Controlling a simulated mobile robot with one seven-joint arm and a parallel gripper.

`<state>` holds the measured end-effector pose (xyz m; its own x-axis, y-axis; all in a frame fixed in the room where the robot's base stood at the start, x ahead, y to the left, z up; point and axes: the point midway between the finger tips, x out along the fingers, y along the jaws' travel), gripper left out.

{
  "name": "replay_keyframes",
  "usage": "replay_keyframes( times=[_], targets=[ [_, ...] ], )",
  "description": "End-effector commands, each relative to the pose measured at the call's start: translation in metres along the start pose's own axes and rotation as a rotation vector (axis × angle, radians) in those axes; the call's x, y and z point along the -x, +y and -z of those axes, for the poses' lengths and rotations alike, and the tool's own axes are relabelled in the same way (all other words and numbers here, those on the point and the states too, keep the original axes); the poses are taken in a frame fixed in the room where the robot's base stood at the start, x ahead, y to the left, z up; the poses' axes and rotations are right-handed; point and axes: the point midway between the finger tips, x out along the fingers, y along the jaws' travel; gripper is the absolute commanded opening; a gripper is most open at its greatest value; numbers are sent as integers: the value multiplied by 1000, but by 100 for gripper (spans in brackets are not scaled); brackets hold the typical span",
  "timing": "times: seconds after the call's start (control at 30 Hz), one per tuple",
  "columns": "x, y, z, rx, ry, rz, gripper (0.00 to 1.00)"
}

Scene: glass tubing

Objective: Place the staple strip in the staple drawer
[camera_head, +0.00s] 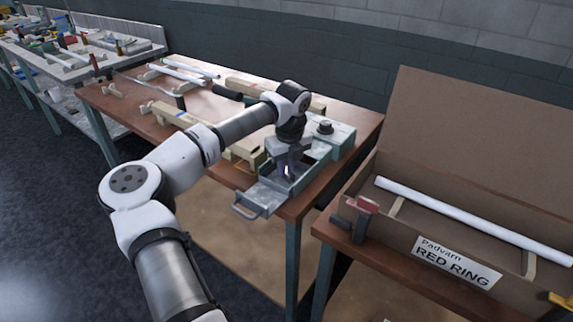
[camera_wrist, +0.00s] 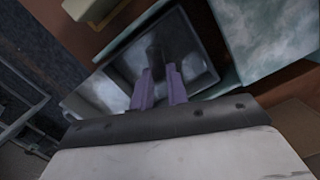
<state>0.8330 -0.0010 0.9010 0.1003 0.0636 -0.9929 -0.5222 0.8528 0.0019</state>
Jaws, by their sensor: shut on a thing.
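The staple drawer (camera_head: 262,194) is pulled out from the pale green case at the corner of the brown table. Its front handle (camera_head: 249,208) points toward the viewer. My gripper (camera_head: 288,172) points down over the case and open drawer. In the wrist view my gripper's purple fingers (camera_wrist: 160,88) are close together over the dark-bottomed, thin-walled compartment (camera_wrist: 195,64). A small dark piece, seemingly the staple strip (camera_wrist: 155,60), shows at the fingertips, shut between them. Most of it is hidden or blends with the dark interior, and I cannot tell whether it touches the bottom.
The case's top (camera_head: 338,137) carries a dark round knob (camera_head: 325,127). Wooden blocks and white tubes (camera_head: 178,73) lie on the table (camera_head: 120,108) behind and left. A cardboard box (camera_head: 415,225) marked "RED RING" stands on the right, with a white tube (camera_head: 470,221) inside.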

Motion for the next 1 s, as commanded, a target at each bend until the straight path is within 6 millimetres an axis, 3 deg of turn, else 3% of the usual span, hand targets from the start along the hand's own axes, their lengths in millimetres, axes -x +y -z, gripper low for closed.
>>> replay_keyframes(
  times=[0.37,0.4,0.57,0.83,1.0],
  targets=[
    [-7,0,1,0,-1,1,0],
    [-7,0,1,0,-1,1,17],
    [-6,0,1,0,-1,1,37],
    [-5,0,0,0,-1,1,37],
    [6,0,-1,0,-4,1,37]
  ],
)
